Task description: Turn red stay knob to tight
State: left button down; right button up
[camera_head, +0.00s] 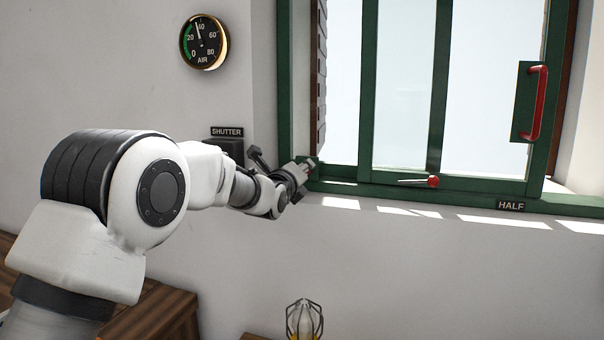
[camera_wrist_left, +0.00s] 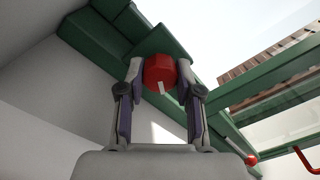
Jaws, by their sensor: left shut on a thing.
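The red stay knob (camera_wrist_left: 160,72), with a white mark on its face, sits on the green window frame at its lower left corner. In the head view only a bit of red (camera_head: 311,165) shows beside my fingers. My left gripper (camera_head: 301,170) reaches it from the left. In the left wrist view the fingers of the left gripper (camera_wrist_left: 160,80) are closed on both sides of the knob. The white mark points down and slightly right in that view. No tight marking is readable. My right gripper is not in view.
A red ball on a thin metal lever (camera_head: 433,182) sits on the lower window rail. A red handle (camera_head: 537,103) is on the right sash. A "HALF" label (camera_head: 511,206), a "SHUTTER" box (camera_head: 228,147) and an air gauge (camera_head: 203,42) are nearby. A caged lamp (camera_head: 304,320) stands below.

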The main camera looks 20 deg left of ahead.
pick_arm(q)
jog(key=shift+r, duration=0.35)
jog(key=c, duration=1.1)
grip_release()
jog(key=shift+c, duration=0.2)
jog(key=o, duration=0.4)
jog(key=shift+w+a+f, duration=0.1)
jog(key=shift+f, duration=0.1)
jog(key=s, duration=1.2)
jog(key=shift+a, duration=0.2)
